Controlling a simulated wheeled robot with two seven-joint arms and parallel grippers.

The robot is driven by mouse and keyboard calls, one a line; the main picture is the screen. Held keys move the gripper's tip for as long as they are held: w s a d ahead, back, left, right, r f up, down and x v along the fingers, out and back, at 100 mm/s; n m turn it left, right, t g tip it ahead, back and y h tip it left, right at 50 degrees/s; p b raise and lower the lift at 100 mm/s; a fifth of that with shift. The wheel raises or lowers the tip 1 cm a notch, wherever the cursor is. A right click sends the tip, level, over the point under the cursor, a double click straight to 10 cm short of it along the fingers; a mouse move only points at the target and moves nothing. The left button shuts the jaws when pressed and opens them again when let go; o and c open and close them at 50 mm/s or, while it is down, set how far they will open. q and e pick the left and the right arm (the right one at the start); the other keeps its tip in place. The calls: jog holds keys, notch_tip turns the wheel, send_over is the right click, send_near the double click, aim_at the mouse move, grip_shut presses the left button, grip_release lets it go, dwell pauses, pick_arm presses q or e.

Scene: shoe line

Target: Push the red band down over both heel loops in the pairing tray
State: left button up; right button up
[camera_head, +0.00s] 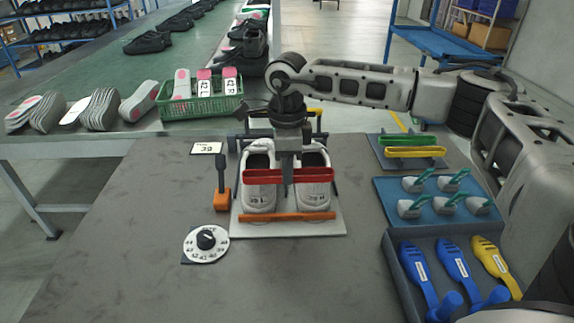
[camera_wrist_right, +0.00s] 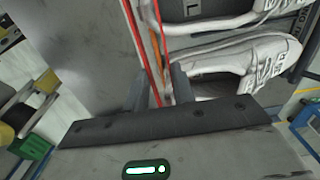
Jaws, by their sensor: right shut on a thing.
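The pairing tray (camera_head: 337,230) stands mid-table with two white shoes side by side, the left one (camera_head: 259,200) and the right one (camera_head: 315,200). An orange bar (camera_head: 270,218) crosses their near ends. The red band (camera_head: 262,177) runs across both shoes in the head view; I cannot tell whether it touches them. My right gripper (camera_head: 288,178) is shut on the band's middle, between the shoes. In the right wrist view the band (camera_wrist_right: 135,30) runs down between the fingers (camera_wrist_right: 160,95), beside the shoes. The heel loops are not clearly visible. My left gripper is not in view.
An orange-based tool (camera_head: 222,200) and a numbered dial (camera_head: 206,240) are left of the tray. The front middle table is clear.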

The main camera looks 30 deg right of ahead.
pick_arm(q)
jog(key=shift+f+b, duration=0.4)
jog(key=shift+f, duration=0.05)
pick_arm(e)
jog(key=shift+f, duration=0.55)
jog(key=shift+r, duration=0.1)
jog(key=o, duration=1)
jog(key=shift+o, duration=0.2)
pick_arm(q)
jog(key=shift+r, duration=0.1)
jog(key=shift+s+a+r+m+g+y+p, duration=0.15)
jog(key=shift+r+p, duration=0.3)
jog(key=shift+p, duration=0.65)
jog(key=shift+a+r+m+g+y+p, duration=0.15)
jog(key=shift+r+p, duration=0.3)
jog(key=shift+p, duration=0.7)
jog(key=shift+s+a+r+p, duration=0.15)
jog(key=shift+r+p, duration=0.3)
jog(key=shift+p, duration=0.65)
pick_arm(e)
notch_tip(320, 180, up, 9)
